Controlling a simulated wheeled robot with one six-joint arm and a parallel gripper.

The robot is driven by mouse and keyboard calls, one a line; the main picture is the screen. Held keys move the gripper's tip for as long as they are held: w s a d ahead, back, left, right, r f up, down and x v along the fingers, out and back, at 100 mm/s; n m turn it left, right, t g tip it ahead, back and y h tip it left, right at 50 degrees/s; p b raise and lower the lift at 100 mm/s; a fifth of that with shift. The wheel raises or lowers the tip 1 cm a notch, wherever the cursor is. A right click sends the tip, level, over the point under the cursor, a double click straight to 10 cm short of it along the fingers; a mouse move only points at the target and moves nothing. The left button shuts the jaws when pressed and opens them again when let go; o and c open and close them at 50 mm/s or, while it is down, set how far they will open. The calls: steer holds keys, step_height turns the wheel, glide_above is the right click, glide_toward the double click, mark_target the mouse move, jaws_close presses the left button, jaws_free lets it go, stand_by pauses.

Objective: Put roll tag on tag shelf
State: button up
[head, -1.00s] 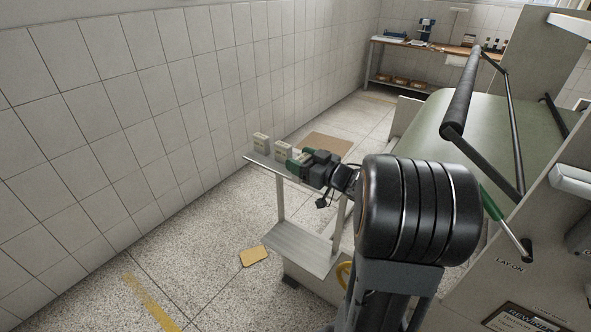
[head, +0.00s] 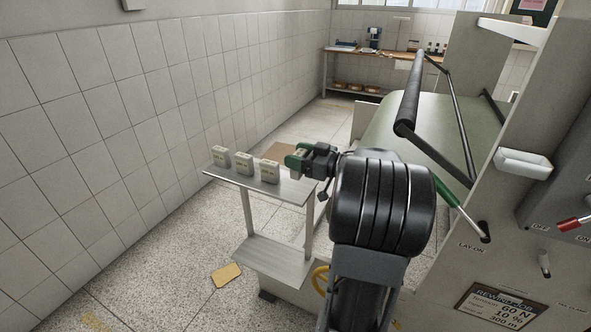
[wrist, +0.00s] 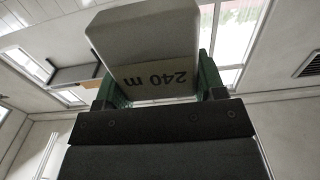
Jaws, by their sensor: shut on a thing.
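My gripper (head: 298,158) has green fingers and is shut on a pale block-shaped roll tag (wrist: 150,35). In the wrist view the tag sits between the fingers (wrist: 160,82), and its label reads "240 m", upside down. In the head view the held tag is mostly hidden by the fingers. The tag shelf (head: 292,192) is a narrow metal plate on posts. Three similar pale tags stand in a row on it: one at left (head: 221,156), one in the middle (head: 244,163) and one at right (head: 270,171). My gripper is above the shelf's right end, right of the row.
A lower metal ledge (head: 272,257) is under the shelf. A yellow card (head: 226,275) lies on the floor. The machine with its green roll (head: 400,135) and black bars (head: 410,90) stands at right. A tiled wall (head: 120,130) is at left.

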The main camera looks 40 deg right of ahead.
steer(key=w+f, duration=0.1)
steer(key=w+d+f, duration=0.1)
steer(key=f, duration=0.1)
steer(key=w+f, duration=0.1)
steer(key=shift+d+f, duration=0.3)
steer(key=shift+d, duration=0.05)
steer(key=shift+f, duration=1.3)
steer(key=shift+f, duration=0.15)
steer(key=o, duration=0.9)
steer(key=shift+r, duration=0.25)
steer(key=b+v, duration=0.1)
steer(key=v, duration=1.1)
steer(key=shift+f+b, duration=0.15)
steer(key=shift+b, duration=0.2)
